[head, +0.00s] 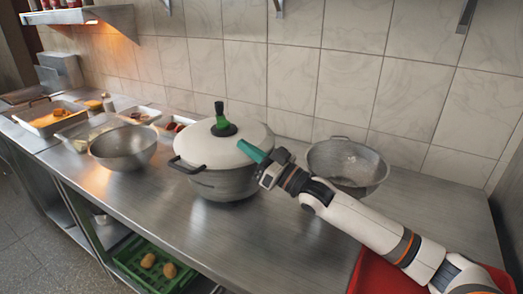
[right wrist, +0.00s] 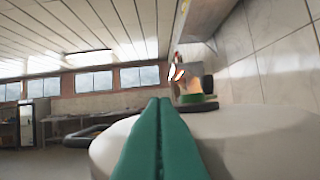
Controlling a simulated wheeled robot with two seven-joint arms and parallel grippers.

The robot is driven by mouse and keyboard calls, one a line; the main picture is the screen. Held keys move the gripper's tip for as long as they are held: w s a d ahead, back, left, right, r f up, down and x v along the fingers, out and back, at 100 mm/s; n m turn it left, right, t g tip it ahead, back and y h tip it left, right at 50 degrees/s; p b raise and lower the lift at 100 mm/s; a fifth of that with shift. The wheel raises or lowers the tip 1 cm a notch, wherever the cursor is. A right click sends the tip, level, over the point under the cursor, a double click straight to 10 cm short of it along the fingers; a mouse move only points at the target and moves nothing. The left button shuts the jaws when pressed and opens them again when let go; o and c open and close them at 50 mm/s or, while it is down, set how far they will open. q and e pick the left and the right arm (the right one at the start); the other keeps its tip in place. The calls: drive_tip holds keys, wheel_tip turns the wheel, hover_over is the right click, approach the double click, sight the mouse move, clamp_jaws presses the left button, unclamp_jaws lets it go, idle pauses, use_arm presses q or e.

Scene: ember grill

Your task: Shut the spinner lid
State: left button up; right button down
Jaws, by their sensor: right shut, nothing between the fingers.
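The spinner (head: 215,183) is a grey metal pot with black side handles on the counter. Its white lid (head: 207,151) lies over the top and carries a green and black knob (head: 220,120). I cannot tell whether the lid is fully seated. My right gripper (head: 241,146) is shut and empty, its green fingertips over the right part of the lid. In the right wrist view the shut fingers (right wrist: 158,102) point across the white lid (right wrist: 260,140), with the knob's green base (right wrist: 196,99) beyond them. I cannot tell whether they touch the lid. My left gripper is out of view.
A metal bowl (head: 124,148) stands left of the spinner and a colander (head: 345,165) right of it, behind my right arm. Food trays (head: 50,124) stand at the far left. A red bin (head: 366,277) is at the lower right. Counter in front of the spinner is clear.

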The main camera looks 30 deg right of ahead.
wheel_tip(320, 180, up, 4)
drive_tip(key=p, duration=0.3)
drive_tip(key=shift+w+r+p, duration=0.1)
drive_tip(key=shift+w+p, duration=0.05)
drive_tip(key=shift+p, duration=0.15)
drive_tip(key=b+v, duration=0.3)
drive_tip(key=v, duration=0.7)
drive_tip(key=shift+d, duration=0.2)
